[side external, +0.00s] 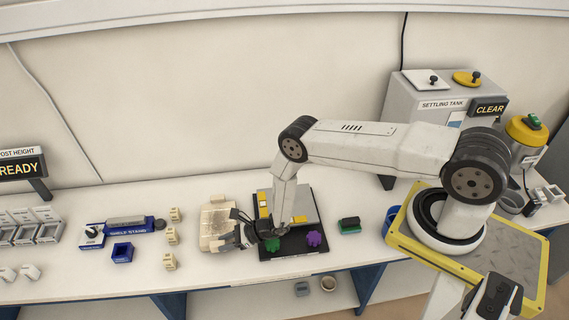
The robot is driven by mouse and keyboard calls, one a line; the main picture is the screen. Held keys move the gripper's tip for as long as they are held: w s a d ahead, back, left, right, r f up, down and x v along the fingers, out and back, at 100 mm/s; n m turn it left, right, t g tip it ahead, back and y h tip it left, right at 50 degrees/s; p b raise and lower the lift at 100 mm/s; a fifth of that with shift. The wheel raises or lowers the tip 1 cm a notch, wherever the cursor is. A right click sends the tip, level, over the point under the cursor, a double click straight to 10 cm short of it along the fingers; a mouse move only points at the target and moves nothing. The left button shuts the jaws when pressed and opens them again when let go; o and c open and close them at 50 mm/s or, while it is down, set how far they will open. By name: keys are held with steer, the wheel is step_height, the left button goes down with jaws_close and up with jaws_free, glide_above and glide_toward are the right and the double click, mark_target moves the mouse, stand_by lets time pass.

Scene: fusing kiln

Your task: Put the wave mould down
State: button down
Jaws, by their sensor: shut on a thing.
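My gripper (238,238) is low over the bench, at the left front corner of a black mat (290,250). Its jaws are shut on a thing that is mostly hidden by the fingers. A pale beige, blocky piece (214,218), which looks like the wave mould, is directly left of the jaws. I cannot tell whether it rests on the bench or hangs just above it, nor where the jaws grip it.
A green piece (272,244) and a purple piece (314,239) lie on the mat. A green-and-black block (350,225) stands to the right. Small cream blocks (169,262), a blue tray (122,252) and a blue stand (130,226) are left. Bare bench lies between.

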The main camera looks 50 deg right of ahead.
steer(key=shift+f, duration=0.2)
steer(key=shift+c, duration=2)
jaws_free()
steer(key=shift+r, duration=0.1)
steer(key=shift+v, duration=6.05)
